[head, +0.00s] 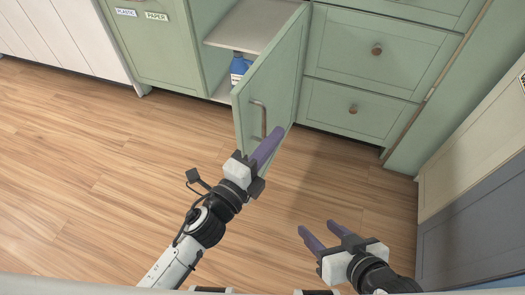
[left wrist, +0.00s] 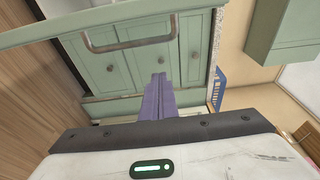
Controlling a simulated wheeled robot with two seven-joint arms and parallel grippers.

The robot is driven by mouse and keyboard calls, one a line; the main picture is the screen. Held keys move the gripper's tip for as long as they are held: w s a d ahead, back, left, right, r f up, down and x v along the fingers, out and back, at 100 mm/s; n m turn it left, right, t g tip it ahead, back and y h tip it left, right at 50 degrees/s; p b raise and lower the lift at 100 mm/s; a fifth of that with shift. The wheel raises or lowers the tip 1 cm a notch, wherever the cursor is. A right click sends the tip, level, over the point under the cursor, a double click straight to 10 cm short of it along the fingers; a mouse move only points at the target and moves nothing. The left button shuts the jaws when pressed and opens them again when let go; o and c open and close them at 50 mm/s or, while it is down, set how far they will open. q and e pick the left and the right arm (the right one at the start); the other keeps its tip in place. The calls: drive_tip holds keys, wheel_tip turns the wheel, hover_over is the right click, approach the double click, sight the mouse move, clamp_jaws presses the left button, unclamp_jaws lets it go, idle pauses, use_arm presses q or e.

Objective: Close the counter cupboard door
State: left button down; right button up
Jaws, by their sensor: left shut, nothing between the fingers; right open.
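The green counter cupboard door (head: 275,82) stands wide open in the head view, swung out toward me from the cupboard. My left gripper (head: 268,147) is shut and empty, just below the handle near the door's lower front part. I cannot tell whether it touches the door. In the left wrist view, the fingers (left wrist: 159,98) are together, with the handle (left wrist: 117,40) above and to the left of them. My right gripper (head: 327,235) is open and empty over the floor, right of the left one.
A blue bottle (head: 238,70) stands inside the open cupboard (head: 245,22). Drawers (head: 350,108) are to its right and a front labelled PLASTIC and PAPER (head: 155,45) to its left. A blue-grey panel (head: 470,215) bounds the right. The wood floor (head: 90,180) is clear.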

sight(265, 125)
use_arm(q)
drive_tip(key=shift+w+a, duration=0.3)
drive_tip(key=shift+w, duration=0.4)
drive_tip(key=shift+w+a, duration=0.3)
drive_tip(key=shift+w, duration=0.45)
drive_tip(key=shift+w+a, duration=0.3)
drive_tip(key=shift+w, duration=0.4)
drive_tip(key=shift+a, duration=0.1)
